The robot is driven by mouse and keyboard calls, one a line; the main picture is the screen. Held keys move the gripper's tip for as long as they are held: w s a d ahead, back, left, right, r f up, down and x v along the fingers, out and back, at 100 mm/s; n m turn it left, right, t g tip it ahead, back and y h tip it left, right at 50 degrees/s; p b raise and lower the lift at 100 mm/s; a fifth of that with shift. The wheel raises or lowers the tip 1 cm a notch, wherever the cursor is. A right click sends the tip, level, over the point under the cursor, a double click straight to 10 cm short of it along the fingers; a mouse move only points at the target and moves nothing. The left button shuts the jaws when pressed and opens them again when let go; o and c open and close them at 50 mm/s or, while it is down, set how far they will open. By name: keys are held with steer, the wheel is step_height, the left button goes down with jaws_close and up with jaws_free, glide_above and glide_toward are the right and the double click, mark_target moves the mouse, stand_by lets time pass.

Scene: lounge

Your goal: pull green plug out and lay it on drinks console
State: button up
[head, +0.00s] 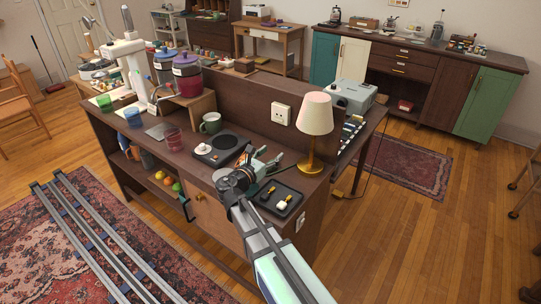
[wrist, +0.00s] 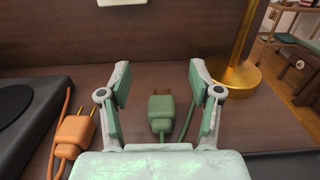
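The green plug (wrist: 162,113) lies on the dark brown top of the drinks console (wrist: 140,79). Its prongs show bare and point toward the back panel; it is in no socket. A green cord (wrist: 187,118) runs beside it on the right. My gripper (wrist: 158,82) is open, one finger on each side of the plug, with visible gaps to both. In the head view my gripper (head: 263,161) is low over the console between the black hot plate and the lamp; I cannot make out the plug there. A white wall socket (head: 280,114) sits on the raised back panel.
An orange plug (wrist: 75,131) with its cord lies left of my gripper, beside the black hot plate (head: 220,148). The brass lamp (head: 314,124) stands close on the right. A black tray (head: 278,199) with small items lies near the console's front right edge.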

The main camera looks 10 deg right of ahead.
steer(key=v, duration=1.2)
steer(key=shift+s, duration=0.1)
stand_by(0.4)
